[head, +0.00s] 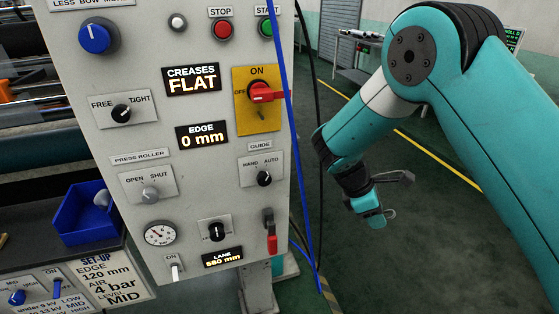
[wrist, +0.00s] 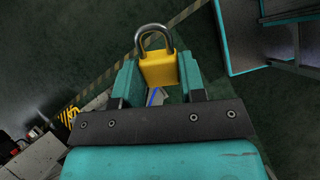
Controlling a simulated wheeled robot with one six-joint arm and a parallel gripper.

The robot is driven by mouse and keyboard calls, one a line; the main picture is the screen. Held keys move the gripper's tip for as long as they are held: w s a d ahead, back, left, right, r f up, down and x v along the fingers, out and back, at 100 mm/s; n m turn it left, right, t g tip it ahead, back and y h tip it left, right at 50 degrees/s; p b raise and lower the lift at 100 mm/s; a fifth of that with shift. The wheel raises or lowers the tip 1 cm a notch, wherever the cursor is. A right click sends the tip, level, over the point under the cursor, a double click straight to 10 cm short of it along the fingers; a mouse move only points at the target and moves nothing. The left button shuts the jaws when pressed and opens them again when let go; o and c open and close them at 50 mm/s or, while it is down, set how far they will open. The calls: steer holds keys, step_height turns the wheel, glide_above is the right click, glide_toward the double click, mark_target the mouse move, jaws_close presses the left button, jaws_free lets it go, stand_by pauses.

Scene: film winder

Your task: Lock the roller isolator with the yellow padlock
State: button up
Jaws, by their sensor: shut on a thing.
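The roller isolator (head: 262,92) is a red rotary handle on a yellow plate on the grey control panel in the head view. Its handle points to the right, and ON and OFF are printed on the plate. The yellow padlock (wrist: 159,69) is between the fingers of my gripper (wrist: 158,82) in the wrist view, with its metal shackle pointing away from my gripper. In the head view my gripper (head: 378,205) is to the right of the panel and lower than the isolator, apart from it. The padlock's body is mostly hidden there; a bit of the shackle shows.
The grey panel (head: 205,160) carries several knobs, buttons and displays. Blue and black cables (head: 288,150) hang along its right edge, between panel and gripper. A blue bin (head: 88,214) sits at the lower left. The green floor (head: 430,240) right of the panel is open.

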steer(key=s+a+r+n+t+y+b, duration=0.1)
steer(key=a+r+n+t+y+b, duration=0.1)
steer(key=a+r+n+t+y, duration=0.3)
steer(key=s+a+r+n+t+y+b, duration=0.2)
steer(key=a+r+n+t+y, duration=0.4)
steer(key=a+r+n+t, duration=0.7)
steer(key=a+r+n, duration=0.1)
steer(key=a+n, duration=0.4)
steer(key=shift+t, duration=0.3)
steer(key=shift+p+x, duration=2.45)
steer(key=shift+x, duration=0.25)
